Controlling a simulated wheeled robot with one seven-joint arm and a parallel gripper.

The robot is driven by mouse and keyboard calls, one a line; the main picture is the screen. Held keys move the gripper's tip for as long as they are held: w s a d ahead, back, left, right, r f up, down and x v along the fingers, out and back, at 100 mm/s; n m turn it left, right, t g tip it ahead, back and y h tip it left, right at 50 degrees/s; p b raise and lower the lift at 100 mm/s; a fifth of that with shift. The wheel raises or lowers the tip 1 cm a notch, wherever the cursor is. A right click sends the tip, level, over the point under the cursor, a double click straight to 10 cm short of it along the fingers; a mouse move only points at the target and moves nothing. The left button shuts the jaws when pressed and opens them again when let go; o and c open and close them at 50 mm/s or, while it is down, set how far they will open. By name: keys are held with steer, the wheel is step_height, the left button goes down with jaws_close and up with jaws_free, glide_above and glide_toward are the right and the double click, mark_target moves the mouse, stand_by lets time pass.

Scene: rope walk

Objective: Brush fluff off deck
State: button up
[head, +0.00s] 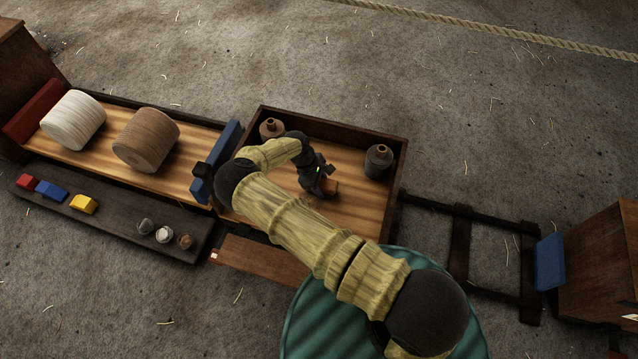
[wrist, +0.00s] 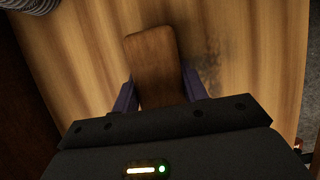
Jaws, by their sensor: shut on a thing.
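The deck (head: 358,212) is a striped light-wood surface inside a dark-rimmed tray, and it fills most of the wrist view (wrist: 80,60). My gripper (head: 322,184) is over the middle of the deck. In the wrist view my gripper (wrist: 160,92) is shut on a brown wooden brush (wrist: 152,62), with a finger on each side of it. A greyish speckled patch, likely fluff (wrist: 209,72), lies on the deck just right of the brush. The brush's underside is hidden, so I cannot tell if it touches the deck.
A neighbouring tray holds a white spool (head: 73,120) and a brown spool (head: 146,140). A dark shelf (head: 110,213) carries small blocks and knobs. Rails (head: 462,245) run right.

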mark_target(321, 201)
steer(key=shift+s+a+r+p, duration=0.1)
steer(key=shift+s+a+p, duration=0.2)
steer(key=shift+s+p, duration=0.35)
steer(key=shift+s+a+p, duration=0.3)
steer(key=shift+s+p, duration=0.05)
steer(key=shift+s, duration=0.6)
steer(key=shift+s+a+f, duration=0.1)
steer(key=shift+f, duration=0.15)
steer(key=shift+s, duration=0.1)
steer(key=shift+s+a+p, duration=0.3)
steer(key=shift+s+p, duration=0.2)
steer(key=shift+s, duration=0.35)
steer(key=shift+s+a+p, duration=0.3)
steer(key=shift+s+p, duration=0.15)
steer(key=shift+s, duration=0.35)
steer(key=shift+r, duration=0.1)
steer(key=shift+s+a+r+p, duration=0.1)
steer(key=shift+s+a+p, duration=0.15)
steer(key=shift+s, duration=0.3)
steer(key=shift+s+a+p, duration=0.15)
steer(key=shift+s+p, duration=0.15)
steer(key=shift+s, duration=0.2)
steer(key=shift+s+a+r+p, duration=0.1)
steer(key=shift+s+a+p, duration=0.15)
steer(key=shift+s, duration=0.3)
